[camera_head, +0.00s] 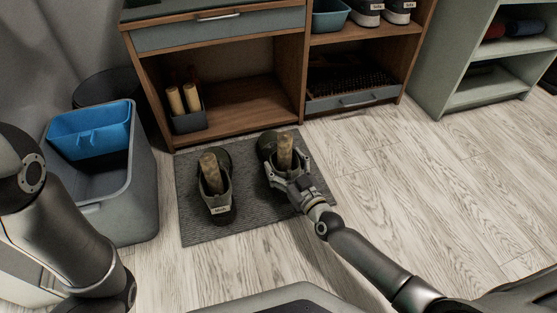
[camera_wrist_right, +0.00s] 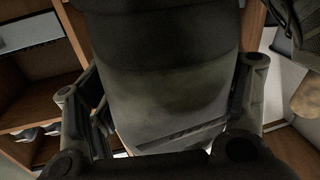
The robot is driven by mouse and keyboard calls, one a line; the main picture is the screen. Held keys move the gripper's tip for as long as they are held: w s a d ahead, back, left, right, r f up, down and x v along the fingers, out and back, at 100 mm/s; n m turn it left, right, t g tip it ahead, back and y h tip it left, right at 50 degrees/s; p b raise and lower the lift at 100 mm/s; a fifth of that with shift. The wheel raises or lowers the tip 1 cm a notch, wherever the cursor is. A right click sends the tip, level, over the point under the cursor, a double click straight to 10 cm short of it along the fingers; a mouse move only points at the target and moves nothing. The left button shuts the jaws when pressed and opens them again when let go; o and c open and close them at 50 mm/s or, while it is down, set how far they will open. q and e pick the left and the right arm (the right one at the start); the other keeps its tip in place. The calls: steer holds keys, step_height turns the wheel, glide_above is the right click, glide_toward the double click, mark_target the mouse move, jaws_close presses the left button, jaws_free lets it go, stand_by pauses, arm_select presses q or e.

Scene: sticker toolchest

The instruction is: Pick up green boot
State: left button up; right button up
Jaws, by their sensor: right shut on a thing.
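Two dark green boots stand on a grey mat (camera_head: 195,238), each with a tan, rod-like piece sticking up from its opening. The left boot (camera_head: 219,205) stands free with a small pale label on it. My right gripper (camera_head: 287,178) is at the right boot (camera_head: 267,146), shut on it. In the right wrist view the boot (camera_wrist_right: 165,75) fills the space between the two fingers, touching or nearly touching both. Whether its sole rests on the mat is hard to tell. My left arm shows at the left edge, but its gripper is out of view.
A wooden cabinet (camera_head: 300,80) stands just behind the mat, holding a dark box (camera_head: 189,121) of tan rolls and a grey drawer (camera_head: 350,101). A grey bin (camera_head: 110,210) with a blue insert (camera_head: 92,130) is left of the mat. The floor (camera_head: 440,180) to the right is clear.

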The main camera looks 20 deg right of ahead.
steer(key=shift+r, duration=0.1)
steer(key=shift+c, duration=0.7)
